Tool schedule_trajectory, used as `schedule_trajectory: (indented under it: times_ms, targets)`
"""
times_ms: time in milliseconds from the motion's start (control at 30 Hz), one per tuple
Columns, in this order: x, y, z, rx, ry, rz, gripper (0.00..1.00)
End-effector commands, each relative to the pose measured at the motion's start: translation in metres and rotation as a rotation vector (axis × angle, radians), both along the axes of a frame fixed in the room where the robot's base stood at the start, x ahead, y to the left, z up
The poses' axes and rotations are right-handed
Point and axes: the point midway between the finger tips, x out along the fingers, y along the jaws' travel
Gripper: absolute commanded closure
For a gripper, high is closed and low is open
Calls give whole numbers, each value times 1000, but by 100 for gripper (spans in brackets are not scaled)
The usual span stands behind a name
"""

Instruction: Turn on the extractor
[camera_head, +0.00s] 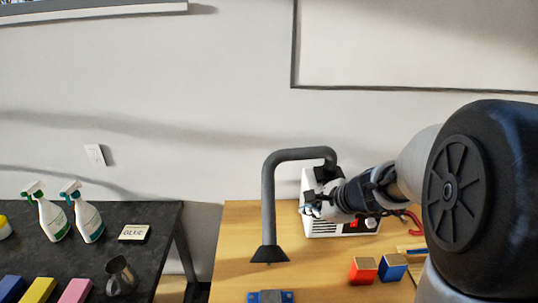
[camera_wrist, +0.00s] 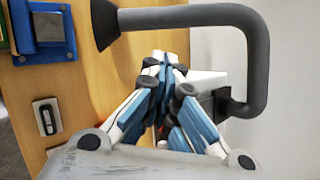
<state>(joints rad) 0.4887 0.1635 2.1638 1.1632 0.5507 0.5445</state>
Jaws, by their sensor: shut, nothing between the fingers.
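The extractor is a white box (camera_head: 320,228) on the wooden table, with a grey bent pipe (camera_head: 268,195) ending in a dark cone hood (camera_head: 269,254). A red switch-like spot (camera_head: 353,224) shows on the box's front, partly behind my arm. My gripper (camera_head: 311,209) is shut and empty, in front of the box's left part; whether it touches cannot be told. In the wrist view my closed fingertips (camera_wrist: 166,58) are between the pipe (camera_wrist: 256,60) and the table, with the hood (camera_wrist: 104,24) beyond. The white box (camera_wrist: 206,80) is mostly hidden behind the fingers there.
A dark table (camera_head: 150,216) with spray bottles (camera_head: 89,217) stands left.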

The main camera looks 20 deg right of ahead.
Motion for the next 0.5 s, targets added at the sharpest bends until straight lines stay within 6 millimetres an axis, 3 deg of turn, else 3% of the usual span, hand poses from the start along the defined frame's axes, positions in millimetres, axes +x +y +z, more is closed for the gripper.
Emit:
schedule_trajectory:
  times_ms: [33,100,233,333,500]
  targets:
    - [11,-37,-24,93,26,-174,100]
    - [20,-85,-54,215,45,-412,100]
    - [17,-159,-110,398,75,-788,100]
    - [7,-197,-143,493,88,-994,100]
    - [-6,-225,-171,570,96,-1163,100]
